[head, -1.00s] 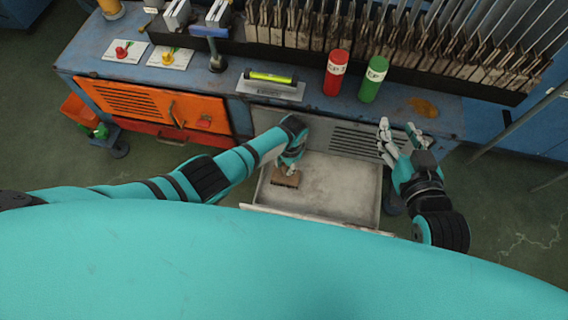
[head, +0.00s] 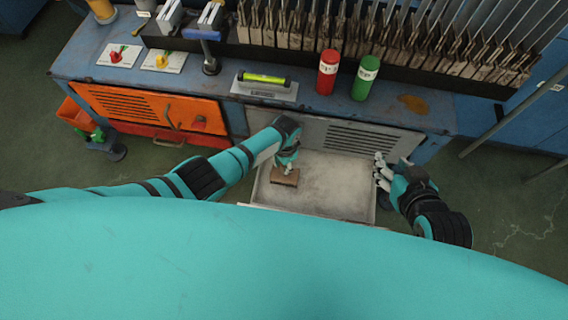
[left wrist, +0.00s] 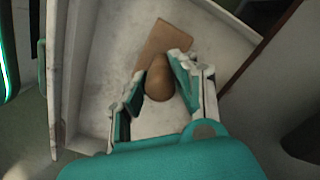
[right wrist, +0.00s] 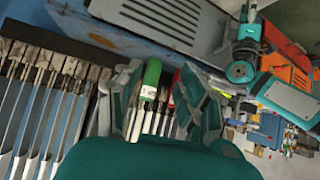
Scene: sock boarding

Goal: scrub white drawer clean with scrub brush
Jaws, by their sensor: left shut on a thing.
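The white drawer (head: 335,186) is pulled out of the bench front, with grey smudges on its floor. The scrub brush (head: 285,178) is a brown wooden block in the left part of the drawer. In the left wrist view the brush (left wrist: 166,40) shows its flat block and a rounded knob. My left gripper (head: 288,163) is inside the drawer, shut on the knob; the fingers stand on both sides of it in the left wrist view. The bristles are hidden. My right gripper (head: 382,172) is open and empty at the drawer's right edge.
The blue bench (head: 225,108) carries a red can (head: 327,75), a green can (head: 364,80) and a spirit level (head: 264,78). An orange drawer front (head: 150,105) is left of the white drawer. Several bladed tools stand along the back.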

